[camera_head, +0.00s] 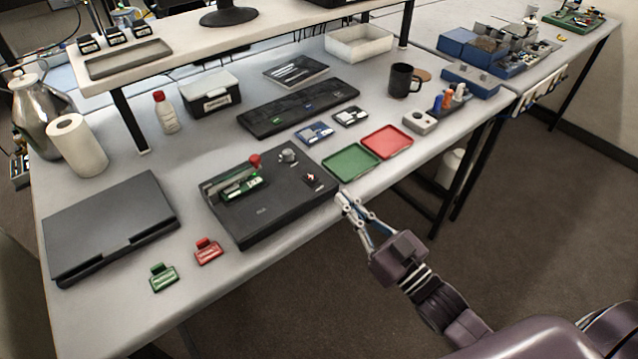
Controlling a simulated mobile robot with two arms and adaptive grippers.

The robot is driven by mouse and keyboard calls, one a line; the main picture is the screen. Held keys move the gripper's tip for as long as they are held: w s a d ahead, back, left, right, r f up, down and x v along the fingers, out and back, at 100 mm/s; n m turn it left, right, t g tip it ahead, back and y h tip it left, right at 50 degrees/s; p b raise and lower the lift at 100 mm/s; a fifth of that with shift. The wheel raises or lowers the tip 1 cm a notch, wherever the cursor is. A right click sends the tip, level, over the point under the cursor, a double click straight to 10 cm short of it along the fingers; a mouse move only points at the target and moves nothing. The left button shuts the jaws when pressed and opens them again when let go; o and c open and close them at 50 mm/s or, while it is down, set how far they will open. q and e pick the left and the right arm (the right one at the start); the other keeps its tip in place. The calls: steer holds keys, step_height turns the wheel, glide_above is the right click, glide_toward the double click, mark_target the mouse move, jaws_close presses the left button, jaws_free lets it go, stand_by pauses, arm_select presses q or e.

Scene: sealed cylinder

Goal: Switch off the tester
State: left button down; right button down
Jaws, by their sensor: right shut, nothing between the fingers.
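The tester (285,212) is a flat black box on the bench, near its front edge. A green circuit board (243,188) lies in its left part, with a red knob (255,161) behind it. A grey knob (288,155) stands at its back right. A small switch (312,180) with a red and white part is at its right side; its position is too small to tell. My right gripper (343,197) is shut and empty, just right of the tester's right edge, near the bench front edge. It appears apart from the tester. My left gripper is not in view.
A green tray (351,161) and a red tray (387,142) lie behind the right gripper. Red (208,251) and green (163,277) tags lie front left, beside a closed laptop (110,222). A black mug (404,80) and keyboard (299,107) stand farther back.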

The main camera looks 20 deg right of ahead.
step_height(320, 180, up, 2)
steer(key=p, duration=0.3)
glide_above(319, 192)
steer(key=w, duration=0.1)
steer(key=shift+a+r, duration=0.1)
steer(key=shift+a, duration=0.05)
steer(key=f, duration=0.3)
steer(key=shift+s, duration=0.35)
steer(key=shift+s+f, duration=0.2)
steer(key=shift+f, duration=0.5)
